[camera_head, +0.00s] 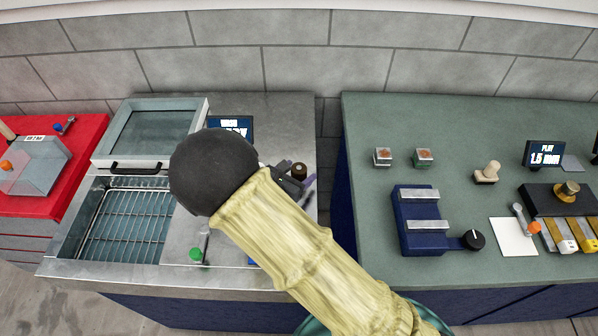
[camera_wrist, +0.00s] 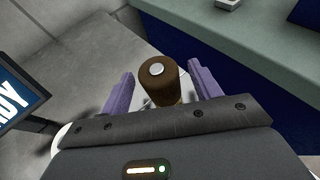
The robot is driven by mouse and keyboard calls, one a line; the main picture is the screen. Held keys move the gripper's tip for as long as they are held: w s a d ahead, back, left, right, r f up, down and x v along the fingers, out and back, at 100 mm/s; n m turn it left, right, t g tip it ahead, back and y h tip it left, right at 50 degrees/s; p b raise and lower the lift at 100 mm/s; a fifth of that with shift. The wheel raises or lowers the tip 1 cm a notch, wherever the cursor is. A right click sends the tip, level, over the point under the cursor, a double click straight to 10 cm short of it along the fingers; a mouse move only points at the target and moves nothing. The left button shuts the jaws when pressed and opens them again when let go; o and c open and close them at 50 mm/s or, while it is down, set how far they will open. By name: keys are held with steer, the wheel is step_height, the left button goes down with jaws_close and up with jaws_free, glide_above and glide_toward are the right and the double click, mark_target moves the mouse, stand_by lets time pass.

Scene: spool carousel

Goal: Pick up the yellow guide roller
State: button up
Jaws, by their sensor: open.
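No plainly yellow roller shows near my gripper. A brown cylinder with a pale round cap (camera_wrist: 158,72) stands upright between my gripper's purple fingers in the wrist view. My gripper (camera_wrist: 160,76) is open, with a finger on each side of it; I cannot tell whether either touches. The cylinder's lower part is hidden by my gripper body. In the head view the brown cylinder (camera_head: 299,170) shows on the steel counter, beside my gripper (camera_head: 307,186), which is mostly hidden behind my arm.
A steel washer unit has an open lid (camera_head: 150,130) and a wire basket (camera_head: 128,225) at left. A screen (camera_head: 236,127) stands behind my arm. The green counter (camera_head: 440,135) at right holds a blue fixture (camera_head: 412,235) and a dark rack with yellow blocks (camera_head: 558,238).

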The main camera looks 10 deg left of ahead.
steer(key=shift+w+d+f, duration=0.2)
steer(key=shift+w+f, duration=0.05)
steer(key=shift+w, duration=0.2)
steer(key=shift+d, duration=0.1)
steer(key=c, duration=1.2)
steer(key=shift+o, duration=0.2)
